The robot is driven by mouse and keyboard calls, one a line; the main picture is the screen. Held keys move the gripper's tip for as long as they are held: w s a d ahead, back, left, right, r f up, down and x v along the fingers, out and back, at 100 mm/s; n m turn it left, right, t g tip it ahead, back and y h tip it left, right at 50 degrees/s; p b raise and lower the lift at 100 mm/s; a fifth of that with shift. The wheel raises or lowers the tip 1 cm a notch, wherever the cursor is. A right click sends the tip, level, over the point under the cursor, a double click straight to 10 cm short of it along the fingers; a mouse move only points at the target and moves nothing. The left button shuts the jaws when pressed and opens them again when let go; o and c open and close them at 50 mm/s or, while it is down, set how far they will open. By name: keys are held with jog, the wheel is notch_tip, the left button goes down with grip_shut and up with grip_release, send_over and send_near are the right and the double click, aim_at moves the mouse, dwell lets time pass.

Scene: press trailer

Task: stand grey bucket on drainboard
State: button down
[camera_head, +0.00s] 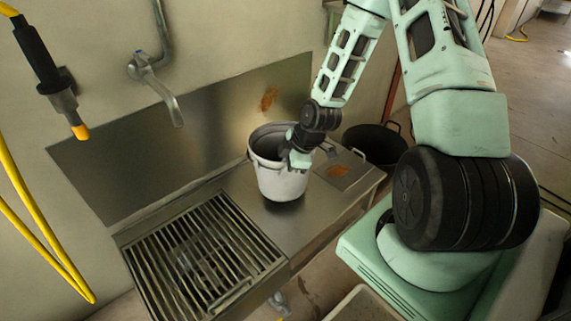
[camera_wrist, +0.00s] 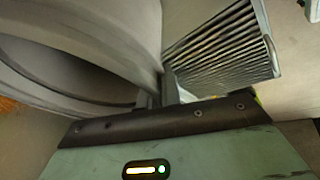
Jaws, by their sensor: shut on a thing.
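The grey bucket (camera_head: 279,181) is upright at the flat metal drainboard (camera_head: 317,213), to the right of the slatted sink grate. A dark shadow shows right under its base; I cannot tell whether it touches the board. My gripper (camera_head: 299,157) is shut on the right side of the bucket's rim. In the wrist view the bucket (camera_wrist: 90,25) fills the upper left, and my gripper (camera_wrist: 158,92) pinches its wall. The bucket's inside is mostly dark.
The slatted grate (camera_head: 203,255) covers the sink at left; it also shows in the wrist view (camera_wrist: 225,45). A black tub (camera_head: 375,145) stands behind the drainboard's right end. A tap (camera_head: 160,88) and a yellow hose (camera_head: 40,220) hang at the wall.

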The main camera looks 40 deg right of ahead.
aim_at(282, 181)
jog(key=shift+w+f+b, duration=0.1)
jog(key=shift+f+b, duration=0.5)
jog(key=shift+f, duration=1.25)
jog(key=c, duration=2)
grip_release()
jog(key=shift+f, duration=0.2)
jog(key=o, duration=0.4)
jog(key=shift+r, duration=0.1)
